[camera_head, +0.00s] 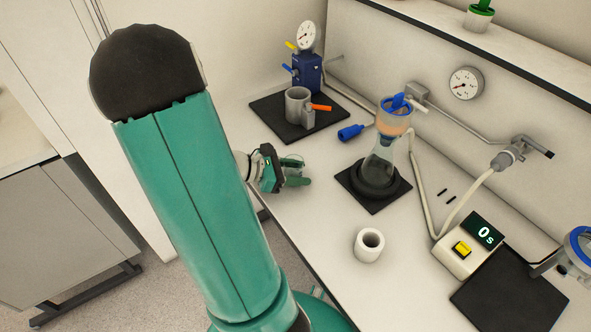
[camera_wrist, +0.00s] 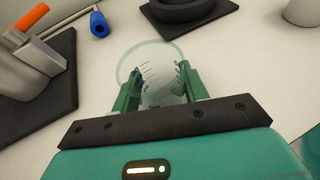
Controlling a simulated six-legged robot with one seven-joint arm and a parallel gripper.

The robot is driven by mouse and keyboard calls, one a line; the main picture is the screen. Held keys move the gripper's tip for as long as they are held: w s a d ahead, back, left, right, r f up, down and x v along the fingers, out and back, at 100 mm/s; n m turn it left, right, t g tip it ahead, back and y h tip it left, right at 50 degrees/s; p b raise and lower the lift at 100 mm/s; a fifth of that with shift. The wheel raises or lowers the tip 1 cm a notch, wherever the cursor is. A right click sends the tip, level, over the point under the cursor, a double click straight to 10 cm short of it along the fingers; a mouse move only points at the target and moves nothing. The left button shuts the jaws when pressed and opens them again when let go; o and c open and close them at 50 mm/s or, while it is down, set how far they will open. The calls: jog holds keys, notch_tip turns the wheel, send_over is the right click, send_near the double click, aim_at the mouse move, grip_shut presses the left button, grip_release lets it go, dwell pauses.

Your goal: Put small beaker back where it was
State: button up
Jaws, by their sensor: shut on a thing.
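My gripper (camera_wrist: 160,90) is shut on the small beaker (camera_wrist: 152,58), a clear glass with graduation marks, held between the two green fingers in the wrist view. In the head view my gripper (camera_head: 287,173) is at the left front edge of the white bench, left of the flask, and the beaker (camera_head: 293,161) shows only in part between its fingers. I cannot tell whether the beaker touches the bench top.
A flask (camera_head: 380,160) with a funnel stands on a black mat. A grey cup with an orange handle (camera_head: 298,104) is on another mat at the back left. A blue-handled tool (camera_head: 350,132), a white cylinder (camera_head: 369,245) and a timer box (camera_head: 467,246) are on the bench.

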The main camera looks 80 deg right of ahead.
jog(key=shift+w, duration=0.15)
jog(key=shift+f, duration=0.15)
jog(key=o, duration=1)
jog(key=shift+o, duration=0.2)
jog(key=shift+r, duration=0.2)
jog(key=v, duration=1.1)
jog(key=shift+w+a, duration=0.1)
jog(key=shift+a, duration=0.1)
jog(key=shift+w+a+r, duration=0.15)
jog(key=shift+w, duration=0.05)
